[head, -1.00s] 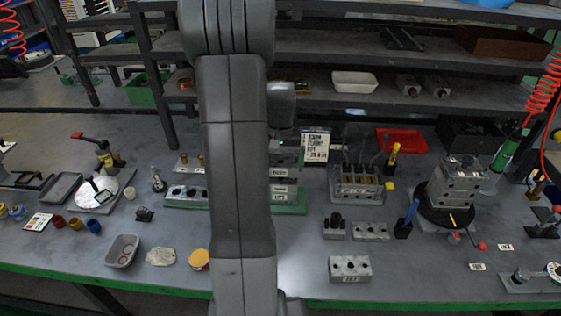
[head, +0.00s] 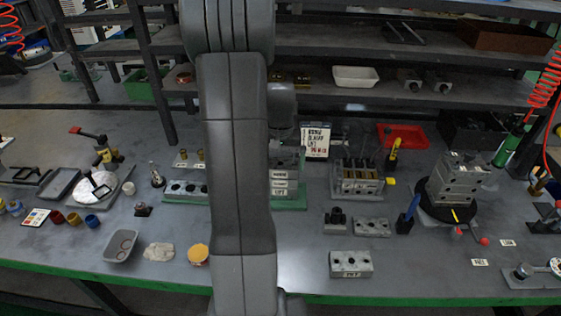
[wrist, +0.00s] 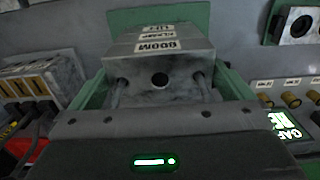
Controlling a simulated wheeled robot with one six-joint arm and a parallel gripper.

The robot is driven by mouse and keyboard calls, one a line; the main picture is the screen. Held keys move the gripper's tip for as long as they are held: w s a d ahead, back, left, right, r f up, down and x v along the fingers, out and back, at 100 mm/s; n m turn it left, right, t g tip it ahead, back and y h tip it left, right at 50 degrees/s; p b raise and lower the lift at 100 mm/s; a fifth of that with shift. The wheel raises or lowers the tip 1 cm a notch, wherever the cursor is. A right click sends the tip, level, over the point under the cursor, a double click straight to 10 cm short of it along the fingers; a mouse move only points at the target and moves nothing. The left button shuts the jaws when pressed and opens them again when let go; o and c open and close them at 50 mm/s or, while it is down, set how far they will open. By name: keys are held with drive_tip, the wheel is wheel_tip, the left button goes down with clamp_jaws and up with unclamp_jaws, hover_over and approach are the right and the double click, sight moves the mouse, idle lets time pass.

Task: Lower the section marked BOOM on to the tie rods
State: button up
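The section marked BOOM (wrist: 160,62) is a grey metal block with a white label and a dark round hole. It is the top section of the stack in the wrist view, against the labels of the sections below. It also shows in the head view (head: 278,174), partly behind my arm. Two tie rods, left (wrist: 118,92) and right (wrist: 203,85), stand at either side of the hole and appear to pass through the block. The gripper appears shut on the BOOM section.
The stack stands on a green base (head: 290,205). A block with several upright tools (head: 358,182) stands to its right, and a grey block on a black turntable (head: 455,182) farther right. A loose grey block (head: 350,264) lies near the front edge, with clear bench around it.

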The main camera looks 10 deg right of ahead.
sight(281, 163)
drive_tip(key=shift+r, duration=0.1)
wheel_tip(281, 163, up, 14)
drive_tip(key=shift+f, duration=0.2)
drive_tip(key=shift+f, duration=0.1)
idle(0.4)
wheel_tip(281, 163, down, 14)
drive_tip(key=shift+r, duration=0.45)
idle(0.4)
